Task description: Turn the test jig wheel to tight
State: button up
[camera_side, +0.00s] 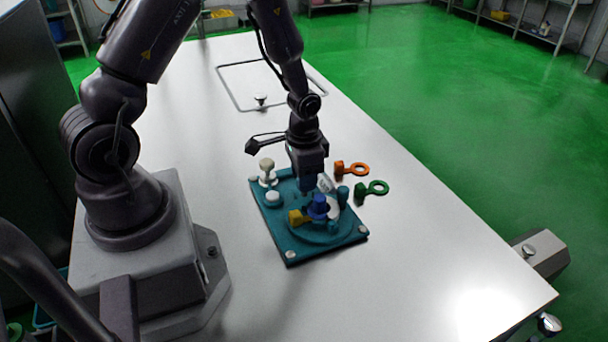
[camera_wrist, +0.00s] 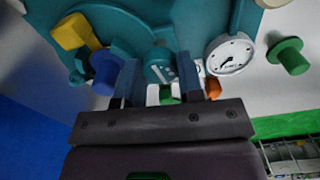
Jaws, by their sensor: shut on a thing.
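The teal test jig (camera_side: 277,228) is a flat plate with white corner caps, lying on the bench. My gripper (camera_side: 308,187) points down over it. In the wrist view, the two fingers of my gripper (camera_wrist: 158,68) are either side of a round teal part with pale marks, seemingly the jig wheel (camera_wrist: 160,73), and are shut on it. Its lower part and any tight mark cannot be made out. A white dial gauge (camera_wrist: 230,54) with a dark needle is right of the fingers. A blue knob (camera_wrist: 105,70) and yellow block (camera_wrist: 72,31) are left of them.
Orange (camera_side: 352,169) and green (camera_side: 376,188) ring-handled pieces lie on the bench just right of the jig. A pale knob (camera_side: 267,167) stands at the jig's back left. The steel bench (camera_side: 420,255) is clear at the front right.

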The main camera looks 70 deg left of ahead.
jog(key=shift+r+m, duration=0.1)
jog(key=shift+m, duration=0.9)
jog(key=o, duration=0.9)
notch_tip(320, 180, up, 13)
jog(key=shift+f, duration=0.1)
jog(key=s+d+r+n+t, duration=0.1)
jog(key=s+d+r+t, duration=0.1)
jog(key=s+d+r, duration=0.1)
jog(key=s+d+r+n+t, duration=0.1)
jog(key=s+d+r, duration=0.2)
jog(key=s+r, duration=0.2)
jog(key=s+d+r+n+t, duration=0.1)
jog(key=s+d+r+t, duration=0.1)
jog(key=r, duration=0.6)
jog(key=shift+s+d+r+t, duration=0.15)
jog(key=shift+s+d, duration=0.1)
jog(key=shift+s, duration=0.25)
jog(key=shift+s+d+t, duration=0.15)
jog(key=shift+s+d, duration=0.05)
jog(key=shift+s, duration=0.3)
